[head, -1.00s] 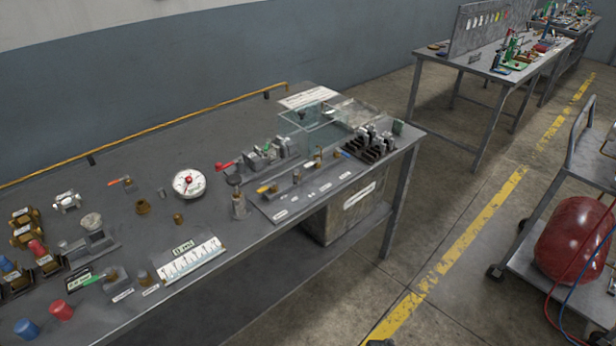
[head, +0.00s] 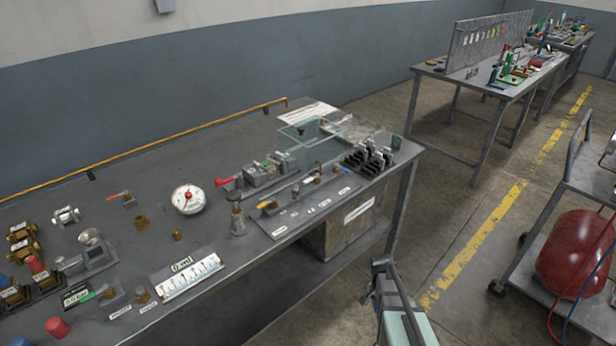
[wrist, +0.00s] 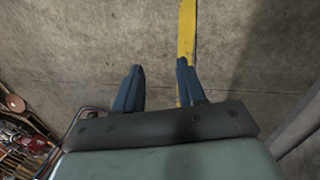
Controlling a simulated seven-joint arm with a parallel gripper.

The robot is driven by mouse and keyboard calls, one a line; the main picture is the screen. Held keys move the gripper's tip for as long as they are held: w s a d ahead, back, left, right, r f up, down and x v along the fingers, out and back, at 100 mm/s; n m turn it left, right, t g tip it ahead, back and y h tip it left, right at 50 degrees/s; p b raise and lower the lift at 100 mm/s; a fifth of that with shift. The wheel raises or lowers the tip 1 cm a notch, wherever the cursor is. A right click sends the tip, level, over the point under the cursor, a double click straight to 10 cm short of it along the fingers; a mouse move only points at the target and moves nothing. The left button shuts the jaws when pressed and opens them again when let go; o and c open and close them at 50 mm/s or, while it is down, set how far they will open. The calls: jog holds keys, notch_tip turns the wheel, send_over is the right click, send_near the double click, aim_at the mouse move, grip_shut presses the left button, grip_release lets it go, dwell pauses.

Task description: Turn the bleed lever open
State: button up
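Several small levers show on the long grey bench (head: 120,170) in the head view: a red handle (head: 223,182), a yellow handle (head: 266,205), an orange handle (head: 117,195) and a green handle (head: 82,298). Their labels are too small to read, so I cannot tell which one is the bleed lever. My gripper (head: 379,264) is in front of the bench's right end, over the floor and apart from every lever. In the wrist view my gripper (wrist: 159,68) has its two blue fingers apart, with nothing between them but floor.
A red tank (head: 575,252) sits on a cart at the right. Another bench (head: 480,78) stands behind. The floor between bench and cart is clear.

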jog(key=w+d+r+m+t+h, duration=0.1)
jog(key=w+d+r+m, duration=0.1)
jog(key=w+r, duration=0.65)
jog(key=w+d+r+m+t, duration=0.1)
jog(key=w+r+m+t, duration=0.15)
jog(key=w+r, duration=0.55)
jog(key=w+a+r+m, duration=0.1)
jog(key=w+r+m, duration=0.1)
jog(key=w+r, duration=0.4)
jog(key=w+a+r+m, duration=0.1)
jog(key=w+r+m, duration=0.15)
jog(key=r, duration=0.55)
notch_tip(320, 180, up, 22)
jog(key=n+g+y, duration=0.2)
jog(key=n+y, duration=0.1)
jog(key=n, duration=0.5)
send_over(308, 180)
jog(key=shift+t, duration=0.25)
notch_tip(308, 180, down, 13)
jog(key=shift+w+r, duration=0.1)
jog(key=shift+r, duration=0.1)
grip_shut()
